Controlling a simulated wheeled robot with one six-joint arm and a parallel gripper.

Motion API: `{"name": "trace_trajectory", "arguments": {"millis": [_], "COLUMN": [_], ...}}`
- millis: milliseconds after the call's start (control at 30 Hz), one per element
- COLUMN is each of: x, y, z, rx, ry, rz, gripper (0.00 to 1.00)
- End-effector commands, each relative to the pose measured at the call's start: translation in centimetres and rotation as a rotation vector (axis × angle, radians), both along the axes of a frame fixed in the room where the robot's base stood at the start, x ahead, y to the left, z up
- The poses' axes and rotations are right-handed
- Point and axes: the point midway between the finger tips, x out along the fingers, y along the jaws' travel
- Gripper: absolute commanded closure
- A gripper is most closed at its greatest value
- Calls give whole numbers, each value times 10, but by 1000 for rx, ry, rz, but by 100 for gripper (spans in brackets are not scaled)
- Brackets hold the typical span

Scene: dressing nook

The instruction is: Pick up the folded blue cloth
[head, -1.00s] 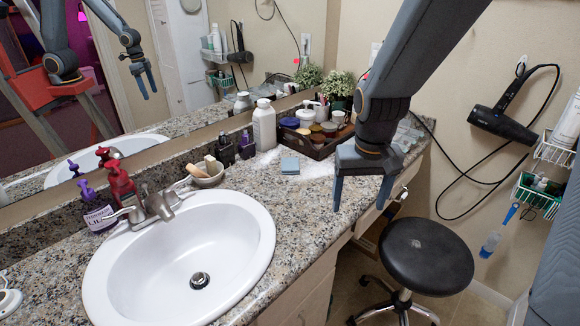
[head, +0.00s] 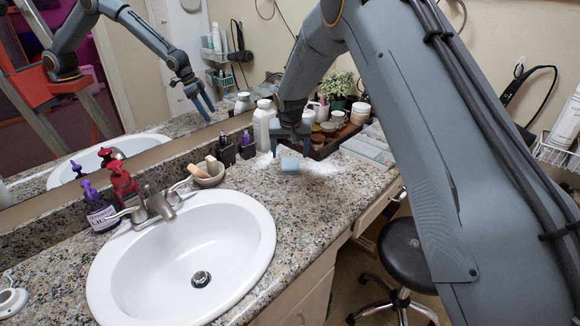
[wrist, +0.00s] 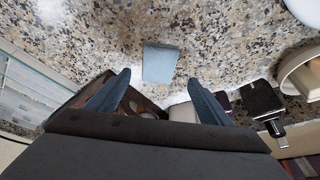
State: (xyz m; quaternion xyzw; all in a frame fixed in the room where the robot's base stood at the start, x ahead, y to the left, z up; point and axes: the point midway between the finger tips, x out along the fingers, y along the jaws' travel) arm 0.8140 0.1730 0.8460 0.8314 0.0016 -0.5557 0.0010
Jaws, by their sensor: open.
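The folded blue cloth (head: 289,166) is a small light-blue square lying flat on the speckled granite counter, right of the sink. My gripper (head: 290,152) is open and empty, with its fingers pointing down at the cloth's back edge in the head view. In the wrist view the cloth (wrist: 160,63) lies just beyond the fingertips (wrist: 159,77), roughly centred between them. The fingers do not appear to touch it. I cannot tell the exact height of the fingertips above the counter.
Behind my gripper stand a white bottle (head: 262,124) and a brown tray (head: 322,152) of jars. A clear flat organizer (head: 368,150) lies to the right. Dark bottles (head: 247,146) and a bowl (head: 208,178) stand left, near the sink (head: 190,300). The counter in front of the cloth is clear.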

Motion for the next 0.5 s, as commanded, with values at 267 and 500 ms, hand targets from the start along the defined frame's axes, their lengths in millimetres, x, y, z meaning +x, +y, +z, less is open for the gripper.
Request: {"name": "trace_trajectory", "arguments": {"millis": [267,500], "x": [8,19], "y": [-2,-3], "z": [-23,-49], "rx": [-1,0], "ry": [2,0], "rz": [0,1], "gripper": [27,27]}}
